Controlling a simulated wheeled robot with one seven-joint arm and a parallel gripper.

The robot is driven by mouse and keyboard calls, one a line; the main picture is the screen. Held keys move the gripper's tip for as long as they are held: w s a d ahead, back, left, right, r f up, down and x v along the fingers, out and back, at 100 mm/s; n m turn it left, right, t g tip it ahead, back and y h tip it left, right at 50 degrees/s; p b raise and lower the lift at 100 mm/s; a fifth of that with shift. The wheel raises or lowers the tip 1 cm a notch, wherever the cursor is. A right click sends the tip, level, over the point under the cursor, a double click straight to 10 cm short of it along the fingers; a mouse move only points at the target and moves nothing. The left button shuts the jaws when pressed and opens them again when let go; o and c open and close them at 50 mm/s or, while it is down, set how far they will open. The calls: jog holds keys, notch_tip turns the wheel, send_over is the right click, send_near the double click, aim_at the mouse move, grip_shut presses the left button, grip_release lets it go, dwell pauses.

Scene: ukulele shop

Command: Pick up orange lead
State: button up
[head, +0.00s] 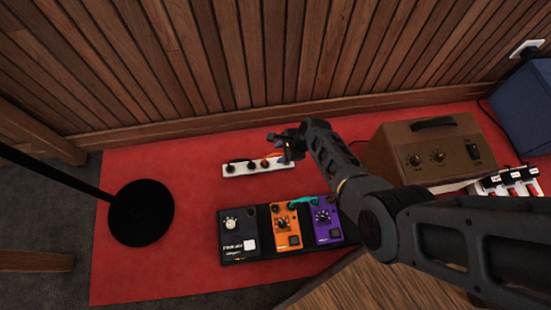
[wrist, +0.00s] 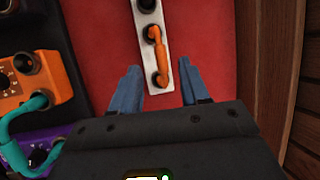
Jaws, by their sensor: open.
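The orange lead (wrist: 162,58) is a short curved cable with both ends at sockets on a white strip (wrist: 148,20). In the head view the orange lead (head: 276,158) shows only in part at the right end of the white strip (head: 258,168), beside my gripper. My gripper (wrist: 158,85) is open and empty in the wrist view, its two blue fingers on either side of the strip's near end, just short of the lead. In the head view my gripper (head: 283,143) is over the strip's right end. Whether the fingertips touch the strip cannot be told.
A pedalboard with a black pedal (head: 238,234), an orange pedal (head: 285,227) and a purple pedal (head: 327,220) lies in front on the red mat (head: 140,270). A teal lead (wrist: 22,128) joins two pedals. A brown amplifier (head: 425,150) stands right; a wooden wall (head: 250,60) is behind.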

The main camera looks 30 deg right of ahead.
aim_at(277, 154)
jog(key=b+x, duration=0.4)
jog(key=x, duration=0.1)
jog(key=shift+w+d, duration=0.1)
jog(key=shift+r, duration=0.1)
jog(key=shift+c, duration=0.3)
grip_shut()
jog(key=shift+r, duration=0.15)
